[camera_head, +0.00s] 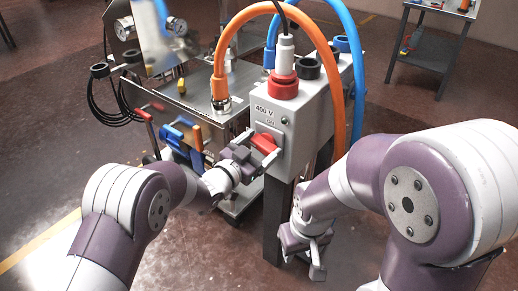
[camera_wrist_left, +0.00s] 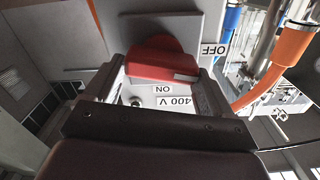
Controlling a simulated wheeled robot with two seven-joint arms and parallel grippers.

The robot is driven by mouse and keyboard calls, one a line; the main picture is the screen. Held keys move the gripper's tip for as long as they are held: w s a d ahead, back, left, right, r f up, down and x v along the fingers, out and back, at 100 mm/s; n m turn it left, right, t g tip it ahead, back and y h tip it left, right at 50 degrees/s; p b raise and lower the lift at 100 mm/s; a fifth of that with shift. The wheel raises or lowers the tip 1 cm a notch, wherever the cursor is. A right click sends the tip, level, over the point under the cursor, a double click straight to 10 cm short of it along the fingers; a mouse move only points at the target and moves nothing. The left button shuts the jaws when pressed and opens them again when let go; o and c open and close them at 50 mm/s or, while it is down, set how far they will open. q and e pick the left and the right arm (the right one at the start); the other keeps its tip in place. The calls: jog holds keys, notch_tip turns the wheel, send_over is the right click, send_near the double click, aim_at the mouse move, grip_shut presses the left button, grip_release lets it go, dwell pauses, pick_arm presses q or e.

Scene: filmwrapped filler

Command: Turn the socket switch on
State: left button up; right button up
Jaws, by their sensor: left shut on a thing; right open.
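The grey socket box (camera_head: 301,118) stands on a post, with "400 V" and "ON" printed on its front. A red rotary switch (camera_head: 265,143) sits on that front; in the left wrist view the red switch (camera_wrist_left: 158,62) shows a white mark on its right end, between the "OFF" and "ON" labels. My left gripper (camera_head: 258,158) is at the box front with its fingers on either side of the switch, shut on it. Part of the switch is hidden in the head view. My right gripper (camera_head: 303,262) is open and empty, low beside the post.
A red plug (camera_head: 283,84) with a black cable sits on top of the box. Orange hoses (camera_head: 219,70) and a blue hose (camera_head: 357,60) arch around it. A metal cart (camera_head: 185,100) with gauges stands to the left. Floor is open at the far left.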

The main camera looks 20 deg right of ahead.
pick_arm(q)
jog(key=m+b, duration=0.2)
jog(key=m, duration=0.1)
jog(key=shift+s+d+f+m, duration=0.1)
jog(key=shift+s+f+m, duration=0.05)
jog(key=shift+f+m, duration=0.15)
jog(key=m+b, duration=0.3)
jog(key=shift+s+f+m, duration=0.1)
jog(key=shift+f+m, duration=0.05)
jog(key=shift+m, duration=0.25)
jog(key=m+b, duration=0.4)
jog(key=shift+d+f+b, duration=0.1)
jog(key=shift+f+b, duration=0.1)
jog(key=shift+b, duration=0.2)
jog(key=shift+s+m+b, duration=0.1)
jog(key=shift+m+b, duration=1.75)
jog(key=shift+m, duration=0.15)
jog(key=shift+r, duration=0.1)
jog(key=o, duration=0.9)
jog(key=p+v, duration=0.3)
jog(key=v, duration=0.9)
jog(key=shift+s+a, duration=0.25)
